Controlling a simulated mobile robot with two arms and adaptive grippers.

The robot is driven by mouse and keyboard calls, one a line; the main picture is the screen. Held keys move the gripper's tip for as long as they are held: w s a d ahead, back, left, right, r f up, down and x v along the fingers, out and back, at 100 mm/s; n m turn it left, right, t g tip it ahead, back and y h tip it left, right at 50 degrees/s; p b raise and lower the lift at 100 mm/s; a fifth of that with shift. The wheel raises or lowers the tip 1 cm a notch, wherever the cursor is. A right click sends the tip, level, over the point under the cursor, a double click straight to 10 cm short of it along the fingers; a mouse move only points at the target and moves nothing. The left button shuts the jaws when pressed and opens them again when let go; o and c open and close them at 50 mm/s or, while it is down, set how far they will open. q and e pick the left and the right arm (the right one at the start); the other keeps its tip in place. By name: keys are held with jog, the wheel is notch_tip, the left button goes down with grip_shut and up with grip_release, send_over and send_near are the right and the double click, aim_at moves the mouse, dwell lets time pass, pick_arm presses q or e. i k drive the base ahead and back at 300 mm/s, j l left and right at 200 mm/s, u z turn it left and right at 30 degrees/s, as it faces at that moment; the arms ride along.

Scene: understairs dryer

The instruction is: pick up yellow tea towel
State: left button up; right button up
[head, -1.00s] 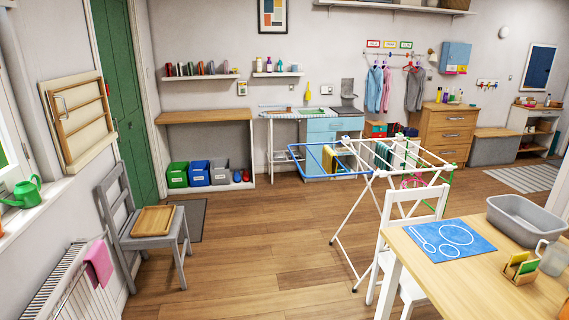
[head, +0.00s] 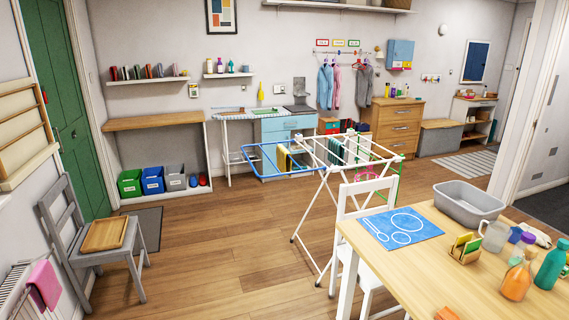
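A yellow cloth (head: 283,160), which looks like the yellow tea towel, hangs over the blue-railed left wing of the folding drying rack (head: 322,190) in the middle of the room. It is small and far off in the head view, and its lower part is hard to make out. Darker green and blue cloths (head: 337,150) hang on the rack's middle rails to its right. Neither of my grippers shows in the head view.
A white chair (head: 362,215) and a wooden table (head: 420,262) with a grey tub (head: 468,203) and bottles stand in front of the rack at the right. A grey chair (head: 95,240) holds a wooden tray at the left. Wooden floor (head: 215,255) between is clear.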

aim_at(283, 162)
jog(key=i+l+u, duration=0.1)
jog(key=i+u, duration=0.25)
jog(key=i, duration=0.55)
jog(key=i+l+u, duration=0.1)
jog(key=i+u, duration=0.35)
jog(key=i, duration=1.3)
jog(key=i+j+z, duration=0.1)
jog(key=i+z, duration=0.25)
jog(key=i+j+z, duration=0.15)
jog(key=z, duration=0.25)
jog(key=i+j+z, duration=0.35)
jog(key=i+l, duration=0.05)
